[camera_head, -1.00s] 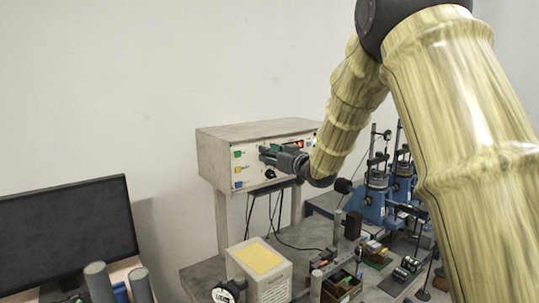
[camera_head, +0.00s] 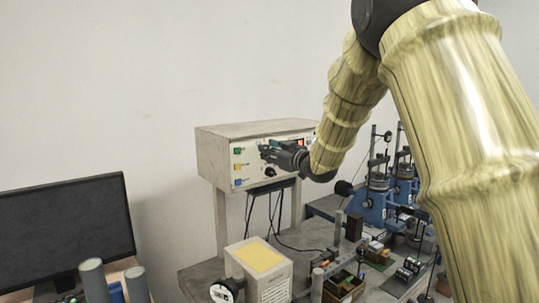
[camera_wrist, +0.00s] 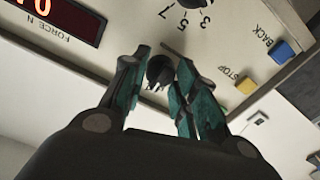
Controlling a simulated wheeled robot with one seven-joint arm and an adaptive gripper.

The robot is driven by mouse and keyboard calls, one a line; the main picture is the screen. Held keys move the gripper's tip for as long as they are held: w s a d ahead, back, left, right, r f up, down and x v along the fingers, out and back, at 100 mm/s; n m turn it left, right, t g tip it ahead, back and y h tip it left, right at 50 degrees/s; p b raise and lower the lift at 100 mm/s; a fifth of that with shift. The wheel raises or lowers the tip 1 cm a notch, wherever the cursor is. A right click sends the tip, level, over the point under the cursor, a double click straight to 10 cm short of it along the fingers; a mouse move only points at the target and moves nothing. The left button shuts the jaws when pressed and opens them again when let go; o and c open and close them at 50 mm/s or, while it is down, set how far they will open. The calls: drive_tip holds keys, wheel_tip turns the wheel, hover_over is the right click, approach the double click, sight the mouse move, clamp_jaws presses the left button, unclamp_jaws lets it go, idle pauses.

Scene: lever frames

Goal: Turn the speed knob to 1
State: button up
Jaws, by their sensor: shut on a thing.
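The control box (camera_head: 215,165) has a pale front panel with knobs, buttons and a red display. My gripper (camera_head: 265,153) is at this panel. In the wrist view its teal-padded fingers (camera_wrist: 158,75) are on either side of a small black knob (camera_wrist: 159,70), shut on it. No name for this knob can be read. A second black knob, with a dial marked 3, 5 and 7, is cut off at the top edge (camera_wrist: 190,3). It shows in the head view just below my gripper (camera_head: 270,172). Its 1 mark is not in view.
A blue button (camera_wrist: 285,52) marked BACK and a yellow button (camera_wrist: 246,86) marked STOP are on the panel, right of the fingers in the wrist view. The red display (camera_wrist: 62,14) marked FORCE N is to the left. A monitor (camera_head: 65,230) stands at the lower left.

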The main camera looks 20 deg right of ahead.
drive_tip(key=o, duration=1)
drive_tip(key=v, duration=1.2)
drive_tip(key=shift+r, duration=0.15)
